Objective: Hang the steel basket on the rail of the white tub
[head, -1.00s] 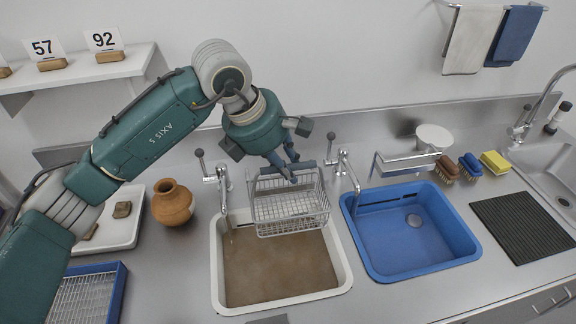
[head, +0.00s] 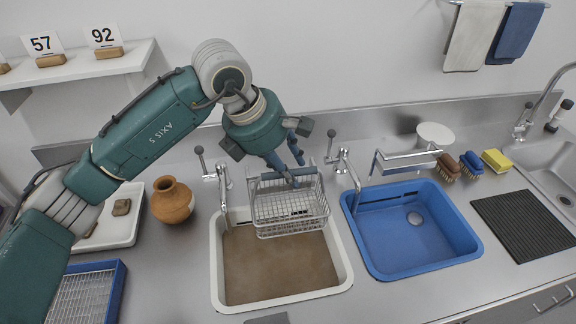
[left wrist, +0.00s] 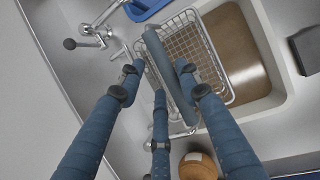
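My left gripper (head: 294,174) is just above the basket's padded bar. My right gripper is not in view.
A blue tub (head: 412,250) stands to the right, with a rail (head: 408,155) behind it. Taps flank the basket. A clay pot (head: 171,202) and a white tray (head: 128,228) are at left. Brushes and a yellow sponge (head: 496,160) lie at right.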

